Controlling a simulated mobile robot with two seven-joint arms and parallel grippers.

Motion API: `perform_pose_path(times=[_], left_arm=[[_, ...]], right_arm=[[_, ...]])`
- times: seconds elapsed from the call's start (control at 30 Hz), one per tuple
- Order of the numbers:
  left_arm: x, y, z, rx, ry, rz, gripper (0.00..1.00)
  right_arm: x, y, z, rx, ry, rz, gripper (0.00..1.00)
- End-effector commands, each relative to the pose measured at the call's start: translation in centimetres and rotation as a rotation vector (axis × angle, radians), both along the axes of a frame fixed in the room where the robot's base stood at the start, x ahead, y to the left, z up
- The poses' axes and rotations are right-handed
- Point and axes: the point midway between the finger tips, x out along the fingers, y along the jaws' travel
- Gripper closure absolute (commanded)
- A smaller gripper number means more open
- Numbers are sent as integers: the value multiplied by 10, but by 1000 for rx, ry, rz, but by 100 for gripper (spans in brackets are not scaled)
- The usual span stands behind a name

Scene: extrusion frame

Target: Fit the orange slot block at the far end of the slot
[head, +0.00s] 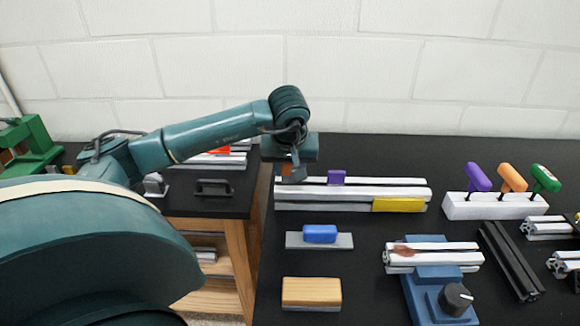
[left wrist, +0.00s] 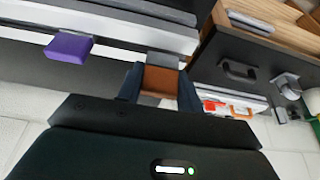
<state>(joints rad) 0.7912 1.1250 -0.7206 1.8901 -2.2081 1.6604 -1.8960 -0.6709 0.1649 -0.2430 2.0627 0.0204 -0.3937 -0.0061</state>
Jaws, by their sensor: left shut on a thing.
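My left gripper (head: 292,174) is over the left end of a long pale extrusion (head: 300,194). In the left wrist view the gripper (left wrist: 161,88) is shut on the orange slot block (left wrist: 160,79), which sits between its two dark fingers. A grey part shows just beyond the block, beside the rail end. I cannot tell whether the block is in the slot or just above it. A purple block (head: 337,177) stands on the rail to the right of the gripper, and also shows in the left wrist view (left wrist: 68,48). My right gripper is not in view.
A yellow block (head: 398,205) is on the rail's front face. A blue block (head: 320,233) and a wooden block (head: 311,291) lie in front. A blue fixture (head: 425,271) holds a short extrusion. Handled tools stand in a white rack (head: 490,207).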

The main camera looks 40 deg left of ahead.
Motion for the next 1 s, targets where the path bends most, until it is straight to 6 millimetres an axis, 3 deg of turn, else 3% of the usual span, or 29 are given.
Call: perform_pose_path(times=[0.77,0.8,1.0], left_arm=[[0,0,-21,0,0,1,91],[0,0,-21,0,0,1,63],[-1,1,-21,1,3,2,47]], right_arm=[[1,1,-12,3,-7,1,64],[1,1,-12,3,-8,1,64],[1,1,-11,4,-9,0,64]])
